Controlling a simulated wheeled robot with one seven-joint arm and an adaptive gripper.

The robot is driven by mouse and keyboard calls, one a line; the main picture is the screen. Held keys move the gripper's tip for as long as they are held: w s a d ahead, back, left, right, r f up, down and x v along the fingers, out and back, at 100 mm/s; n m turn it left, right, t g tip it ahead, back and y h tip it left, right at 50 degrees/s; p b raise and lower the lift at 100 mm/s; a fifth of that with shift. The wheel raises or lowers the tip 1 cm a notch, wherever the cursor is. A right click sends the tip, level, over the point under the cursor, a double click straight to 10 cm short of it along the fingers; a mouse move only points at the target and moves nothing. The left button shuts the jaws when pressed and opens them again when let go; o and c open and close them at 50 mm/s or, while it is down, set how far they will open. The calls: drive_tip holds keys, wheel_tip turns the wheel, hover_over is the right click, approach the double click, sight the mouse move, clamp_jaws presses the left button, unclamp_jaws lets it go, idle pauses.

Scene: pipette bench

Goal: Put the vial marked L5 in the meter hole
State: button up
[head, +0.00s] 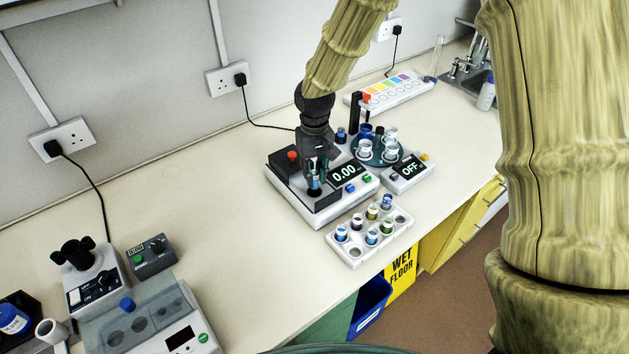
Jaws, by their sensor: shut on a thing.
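My gripper (315,172) points down over the meter (323,212) and is shut on a small vial (314,187) with blue in it. The meter is a white box with a dark top, a red knob and a display reading 0.00. The vial's lower end is at or just above the meter's dark top. I cannot tell whether it is inside the meter hole, which the gripper and vial hide. The mark on the held vial cannot be read from here.
A round stirrer with glass beakers (365,150) and a box reading OFF (409,172) stand close at right. Left of the meter, the bench (205,215) is clear.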

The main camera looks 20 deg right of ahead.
sight(315, 183)
drive_tip(key=shift+s+f, duration=0.2)
drive_tip(key=shift+f, duration=0.05)
drive_tip(key=f, duration=0.1)
drive_tip(key=f+p, duration=0.1)
drive_tip(key=f, duration=0.1)
drive_tip(key=shift+w, duration=0.3)
drive_tip(key=shift+f, duration=0.2)
drive_tip(key=shift+s+r, duration=0.1)
drive_tip(key=shift+s, duration=0.1)
drive_tip(key=shift+w+f, duration=0.1)
drive_tip(key=shift+f, duration=0.3)
drive_tip(key=o, duration=0.9)
drive_tip(key=shift+c, duration=0.2)
drive_tip(key=shift+r, duration=0.15)
